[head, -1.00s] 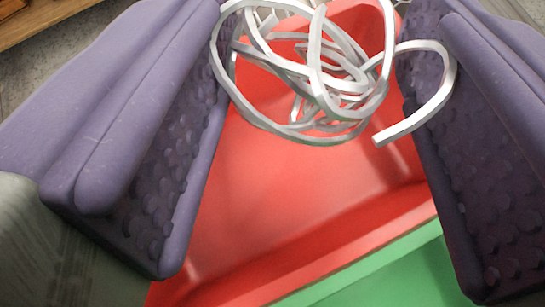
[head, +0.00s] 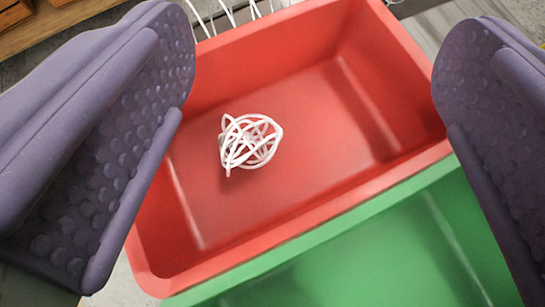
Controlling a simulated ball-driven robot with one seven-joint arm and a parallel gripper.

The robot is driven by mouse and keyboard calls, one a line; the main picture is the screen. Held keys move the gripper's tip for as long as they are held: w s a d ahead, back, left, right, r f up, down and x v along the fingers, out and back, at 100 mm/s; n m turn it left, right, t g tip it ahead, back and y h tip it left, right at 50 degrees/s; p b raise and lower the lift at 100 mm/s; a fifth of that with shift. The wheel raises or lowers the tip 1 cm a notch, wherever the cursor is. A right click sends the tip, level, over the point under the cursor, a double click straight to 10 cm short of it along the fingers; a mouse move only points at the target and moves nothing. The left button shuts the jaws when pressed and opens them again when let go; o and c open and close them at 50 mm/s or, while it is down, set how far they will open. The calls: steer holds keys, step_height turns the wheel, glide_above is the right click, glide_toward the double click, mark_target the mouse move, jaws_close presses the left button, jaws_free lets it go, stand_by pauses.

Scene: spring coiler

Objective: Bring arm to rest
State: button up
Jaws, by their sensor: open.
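My gripper (head: 315,150) is open and empty, with its two purple, bumpy fingers wide apart at the left and right of the view. A white tangled coil of wire (head: 250,142) lies inside a red bin (head: 345,195), left of the middle of its floor. The coil is below and between my fingers, apart from both. Parts of the red bin's left and right sides are hidden behind the fingers.
A green bin (head: 400,250) stands right against the near side of the red bin. Several white wire pieces (head: 228,14) show behind the red bin's far rim. A wooden edge (head: 60,28) is at the top left.

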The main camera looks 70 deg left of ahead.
steer(key=v, duration=0.4)
steer(key=shift+d+p, duration=0.1)
steer(key=shift+p, duration=0.25)
steer(key=shift+w, duration=0.1)
steer(key=w+d+r+m+t+h+b, duration=0.2)
steer(key=w+d+r+t+h, duration=0.45)
steer(key=w+r, duration=0.65)
steer(key=w+d+r+m+h+b, duration=0.15)
steer(key=w+d+r+m, duration=0.25)
steer(key=d+r, duration=0.6)
steer(key=s+d+r+m, duration=0.1)
steer(key=s+r, duration=0.3)
steer(key=r, duration=0.5)
steer(key=s+d+r+m+t+h+b, duration=0.1)
steer(key=s+d+r+m, duration=0.1)
steer(key=s+r, duration=0.3)
steer(key=s+d+r+m+h+b, duration=0.1)
steer(key=s+r, duration=0.4)
steer(key=r, duration=0.8)
steer(key=shift+d+m, duration=0.5)
steer(key=shift+d, duration=0.1)
